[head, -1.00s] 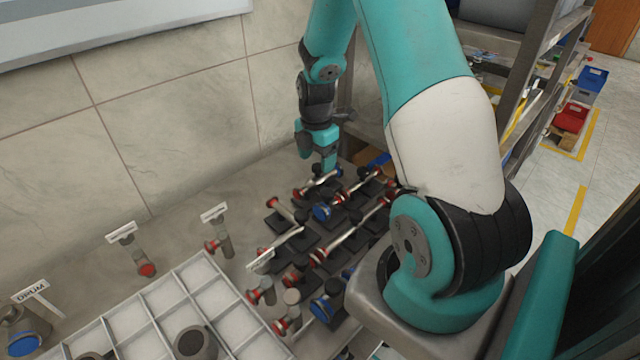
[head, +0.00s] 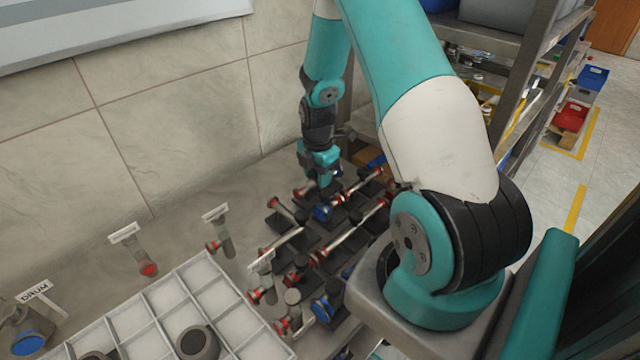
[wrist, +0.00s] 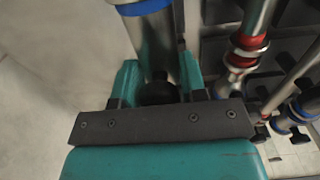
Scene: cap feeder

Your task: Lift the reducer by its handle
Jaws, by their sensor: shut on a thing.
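My gripper (head: 321,182) points down among the metal fittings at the back of the bench. In the wrist view my gripper (wrist: 157,84) has its teal fingers on both sides of a dark round knob, shut on it. The knob looks like the handle of the reducer (wrist: 152,40), a grey metal body with a blue ring at the top of that view. In the head view a blue end (head: 322,212), likely the reducer's, shows just below the fingers. The rest of the reducer is hidden by the gripper. Whether it is clear of its support I cannot tell.
Several red- and blue-ended pipe fittings (head: 345,238) lie close by on dark blocks. A red-ringed fitting (wrist: 245,45) stands right of the fingers. A white divided tray (head: 150,310) is at front left. Bare bench lies along the wall.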

